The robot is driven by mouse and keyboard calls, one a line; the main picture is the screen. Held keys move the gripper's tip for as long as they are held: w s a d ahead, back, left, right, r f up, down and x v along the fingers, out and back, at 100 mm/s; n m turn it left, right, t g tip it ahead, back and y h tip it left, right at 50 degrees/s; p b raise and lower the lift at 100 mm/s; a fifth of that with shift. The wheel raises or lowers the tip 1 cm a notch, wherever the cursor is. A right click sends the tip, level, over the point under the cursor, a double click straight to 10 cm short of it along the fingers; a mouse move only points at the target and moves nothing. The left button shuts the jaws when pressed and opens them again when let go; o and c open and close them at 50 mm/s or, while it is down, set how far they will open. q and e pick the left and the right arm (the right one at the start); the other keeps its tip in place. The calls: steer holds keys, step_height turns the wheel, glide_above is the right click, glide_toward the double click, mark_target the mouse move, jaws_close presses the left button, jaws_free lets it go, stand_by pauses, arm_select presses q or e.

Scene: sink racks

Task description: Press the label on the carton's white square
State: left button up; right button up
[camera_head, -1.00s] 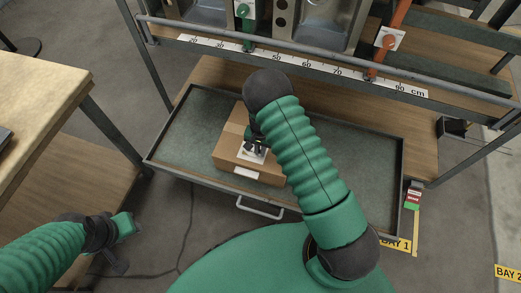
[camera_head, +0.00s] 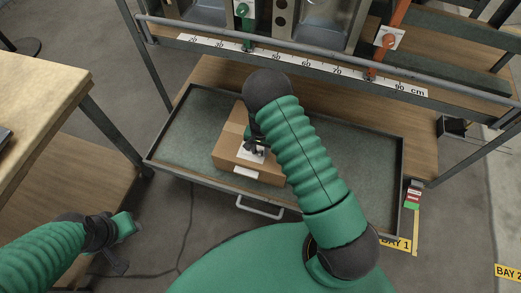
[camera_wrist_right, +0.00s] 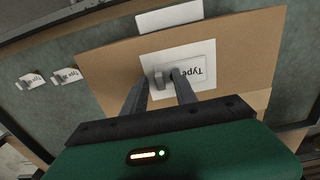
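The brown carton (camera_head: 228,150) lies in a shallow tray, and it fills much of the right wrist view (camera_wrist_right: 240,50). Its white square (camera_wrist_right: 146,66) bears a label (camera_wrist_right: 196,62) with the printed word "Type", upside down in that view. The label looks flat and lies within the square. My right gripper (camera_wrist_right: 170,77) is over the label, fingertips close together and at or just above its surface; contact is unclear. The fingertips cover part of the label. In the head view my right gripper (camera_head: 253,148) is partly hidden by its arm. My left gripper (camera_head: 125,243) is low at left, away from the carton.
The grey-green tray (camera_head: 340,158) has raised dark edges and free room around the carton. A white strip (camera_wrist_right: 170,17) is at the carton's edge. Two small labels (camera_wrist_right: 33,82) (camera_wrist_right: 68,76) lie in the tray. A rail with a ruler (camera_head: 292,61) runs behind. A table (camera_head: 40,95) stands left.

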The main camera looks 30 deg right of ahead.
step_height(320, 180, up, 17)
steer(key=p, duration=0.7)
steer(key=s+a+r+n+t, duration=0.1)
steer(key=s+a+r+n, duration=0.35)
steer(key=s+r, duration=0.25)
steer(key=s+a+r+n+t, duration=0.2)
steer(key=s+a+r+n, duration=0.1)
steer(key=s+r+n, duration=0.3)
steer(key=w+p+v, duration=0.2)
steer(key=p+v, duration=1)
steer(key=w+r+p+v, duration=0.1)
steer(key=w+p+v, duration=0.1)
steer(key=p+v, duration=1)
steer(key=shift+w+r+m, duration=0.25)
steer(key=shift+r+m, duration=0.15)
steer(key=shift+m, duration=0.05)
